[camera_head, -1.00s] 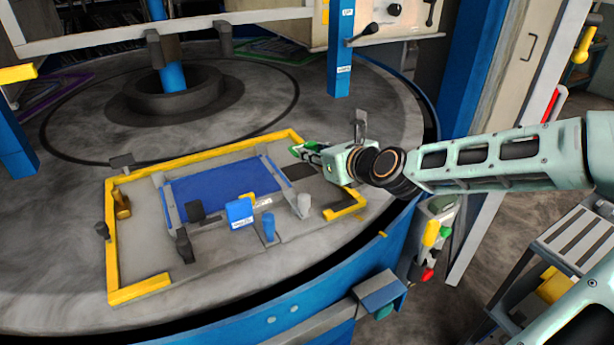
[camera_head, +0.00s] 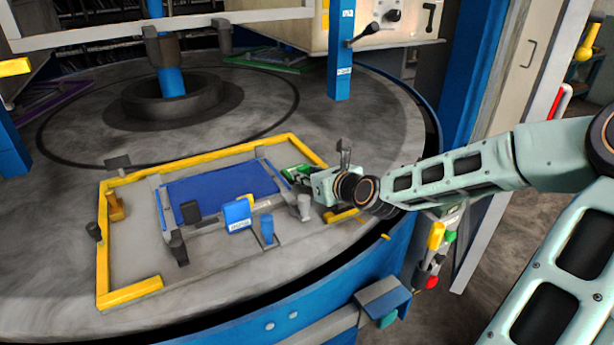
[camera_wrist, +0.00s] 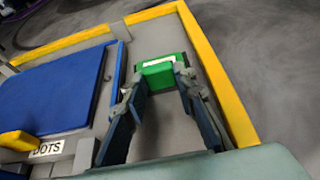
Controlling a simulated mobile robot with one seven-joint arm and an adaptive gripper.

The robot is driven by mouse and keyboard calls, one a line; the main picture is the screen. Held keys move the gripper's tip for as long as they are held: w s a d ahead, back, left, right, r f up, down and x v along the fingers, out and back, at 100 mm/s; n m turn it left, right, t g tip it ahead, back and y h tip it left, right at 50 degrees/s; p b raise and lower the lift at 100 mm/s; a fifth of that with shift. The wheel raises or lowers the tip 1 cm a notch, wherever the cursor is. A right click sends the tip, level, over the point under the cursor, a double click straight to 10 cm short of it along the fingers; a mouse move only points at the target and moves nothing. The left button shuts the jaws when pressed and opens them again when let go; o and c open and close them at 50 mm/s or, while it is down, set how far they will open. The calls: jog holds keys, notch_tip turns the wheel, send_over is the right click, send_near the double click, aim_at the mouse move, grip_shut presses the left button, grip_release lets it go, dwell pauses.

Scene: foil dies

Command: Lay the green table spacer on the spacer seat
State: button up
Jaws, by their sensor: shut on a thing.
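The green table spacer (camera_head: 292,171) is held at the tips of my gripper (camera_head: 302,174), at the right of the blue plate, inside the yellow frame. In the wrist view the spacer (camera_wrist: 162,73) sits between both fingertips, with a pale strip on its top. My gripper (camera_wrist: 158,78) is shut on it. The dark rectangle that looks like the spacer seat is not clearly visible now; my gripper and the spacer cover that area. I cannot tell whether the spacer touches the surface.
The blue plate (camera_head: 215,184) lies left of the spacer. A yellow frame (camera_head: 222,152) borders the fixture. A grey post (camera_head: 304,208), a blue block (camera_head: 237,216) and a blue peg (camera_head: 267,230) stand along the front. A blue column (camera_head: 341,55) rises behind.

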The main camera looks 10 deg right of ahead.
jog(key=o, duration=1.1)
jog(key=shift+f, duration=0.1)
jog(key=shift+s+d+r, duration=0.2)
jog(key=shift+s+r, duration=0.25)
jog(key=shift+s, duration=0.1)
jog(key=p+v, duration=0.3)
jog(key=v, duration=0.5)
jog(key=shift+s+d+r, duration=0.15)
jog(key=shift+s, duration=0.15)
jog(key=shift+p+v, duration=0.5)
jog(key=shift+v, duration=0.5)
